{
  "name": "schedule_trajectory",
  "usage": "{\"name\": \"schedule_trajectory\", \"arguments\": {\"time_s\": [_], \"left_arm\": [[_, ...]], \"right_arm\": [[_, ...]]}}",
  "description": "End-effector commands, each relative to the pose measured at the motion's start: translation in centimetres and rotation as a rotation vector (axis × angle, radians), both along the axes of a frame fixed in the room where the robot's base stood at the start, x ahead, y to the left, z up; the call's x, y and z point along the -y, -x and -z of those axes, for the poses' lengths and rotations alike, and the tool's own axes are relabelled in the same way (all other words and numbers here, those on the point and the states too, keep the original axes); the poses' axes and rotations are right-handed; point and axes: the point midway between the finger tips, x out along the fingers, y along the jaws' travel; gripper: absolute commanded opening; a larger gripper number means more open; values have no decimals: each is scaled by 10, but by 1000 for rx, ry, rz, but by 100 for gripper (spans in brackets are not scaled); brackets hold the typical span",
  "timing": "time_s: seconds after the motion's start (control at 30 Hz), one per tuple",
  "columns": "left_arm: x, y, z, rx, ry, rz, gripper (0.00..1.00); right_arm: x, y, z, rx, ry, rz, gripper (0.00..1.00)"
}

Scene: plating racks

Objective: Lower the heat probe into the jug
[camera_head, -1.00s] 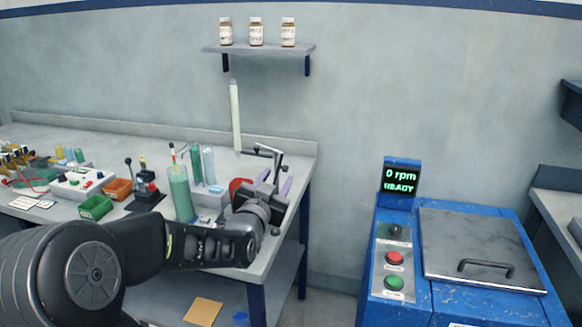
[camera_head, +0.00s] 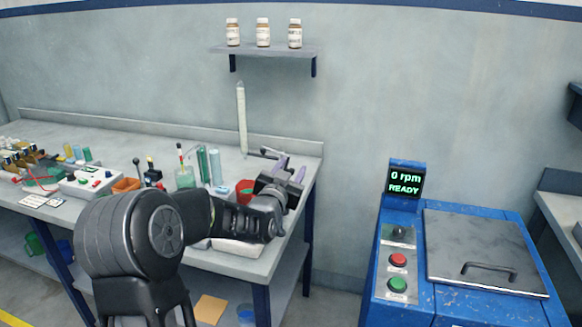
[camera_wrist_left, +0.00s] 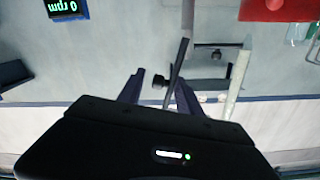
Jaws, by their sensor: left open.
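A greenish clear vessel (camera_head: 185,178), which may be the jug, stands on the bench, its lower part hidden by my left arm. A thin red-tipped rod (camera_head: 180,152) rises from it; I cannot tell whether this is the heat probe. A pale upright post (camera_head: 241,118) with a dark clamp arm (camera_head: 265,153) stands to the right. My left gripper (camera_head: 289,168) is open near the bench's right end, right of the clamp arm. In the left wrist view, a dark rod with a knob (camera_wrist_left: 176,72) shows between its fingers; contact is unclear. My right gripper is not in view.
A red container (camera_head: 245,188) stands left of the left gripper. Bluish cylinders (camera_head: 215,166) stand behind my arm. A blue machine (camera_head: 455,265) stands right, across a gap.

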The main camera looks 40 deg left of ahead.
Motion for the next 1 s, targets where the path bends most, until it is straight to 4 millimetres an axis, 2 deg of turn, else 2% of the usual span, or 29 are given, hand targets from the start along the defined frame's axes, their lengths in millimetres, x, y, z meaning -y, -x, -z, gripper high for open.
{"name": "schedule_trajectory", "arguments": {"time_s": [0.23, 0.73, 1.0], "left_arm": [[0, 0, 0, 0, 0, 0, 40], [2, -1, 1, -2, 1, 5, 0], [4, -1, 2, -5, 2, 8, 0]], "right_arm": [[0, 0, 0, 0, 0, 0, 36], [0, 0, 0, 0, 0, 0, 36], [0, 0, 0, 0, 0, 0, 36]]}}
